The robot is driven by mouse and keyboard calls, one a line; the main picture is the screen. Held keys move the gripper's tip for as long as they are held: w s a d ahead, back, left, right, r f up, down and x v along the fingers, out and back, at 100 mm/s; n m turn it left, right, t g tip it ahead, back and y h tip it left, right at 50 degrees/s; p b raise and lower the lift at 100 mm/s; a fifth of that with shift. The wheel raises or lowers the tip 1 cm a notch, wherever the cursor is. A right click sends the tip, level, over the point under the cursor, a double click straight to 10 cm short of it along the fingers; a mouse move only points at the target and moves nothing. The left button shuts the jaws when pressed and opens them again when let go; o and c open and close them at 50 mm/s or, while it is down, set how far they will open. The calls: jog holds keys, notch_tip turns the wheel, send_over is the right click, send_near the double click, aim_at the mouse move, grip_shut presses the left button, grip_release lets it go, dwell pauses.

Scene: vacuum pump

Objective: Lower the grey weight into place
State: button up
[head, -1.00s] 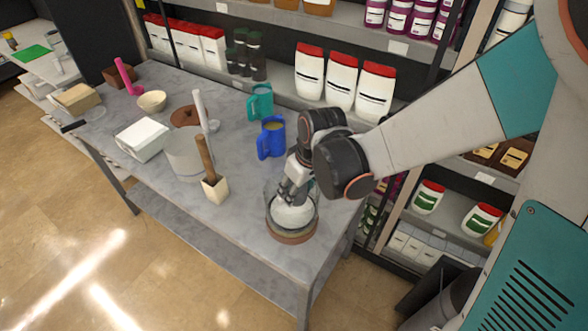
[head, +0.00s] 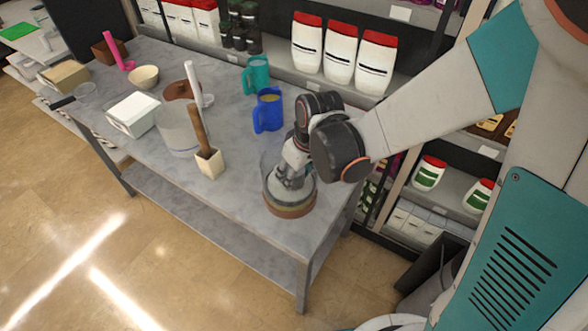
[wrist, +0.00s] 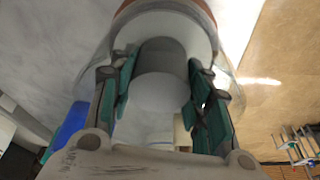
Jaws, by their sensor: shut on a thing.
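A clear round vessel with a brown base (head: 290,209) stands near the right front corner of the grey table. My gripper (head: 290,180) points down inside its open top. In the wrist view my gripper (wrist: 161,65) is shut on the grey weight (wrist: 163,60), a smooth cylinder between the two teal-padded fingers. The clear wall surrounds the fingers, and a pale surface and brown rim (wrist: 165,8) show beyond the weight. In the head view the fingers and glass mostly hide the weight. I cannot tell whether it touches the bottom.
A blue mug (head: 268,111) and a teal mug (head: 256,75) stand behind the vessel. A pale block with a brown handle (head: 209,161), a clear cylinder (head: 180,140) and a white box (head: 133,115) stand to the left. The table's front edge lies close to the vessel.

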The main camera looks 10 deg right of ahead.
jog(key=shift+f+b, duration=0.45)
jog(key=shift+b, duration=0.05)
dwell(0.5)
jog(key=o, duration=1.5)
jog(key=shift+o, duration=0.2)
jog(key=shift+d+r+p, duration=0.1)
jog(key=shift+r+p, duration=1.4)
jog(key=shift+r, duration=0.5)
notch_tip(320, 180, up, 9)
jog(key=p, duration=0.6)
jog(key=shift+s+r+p, duration=0.15)
jog(key=shift+p, duration=0.25)
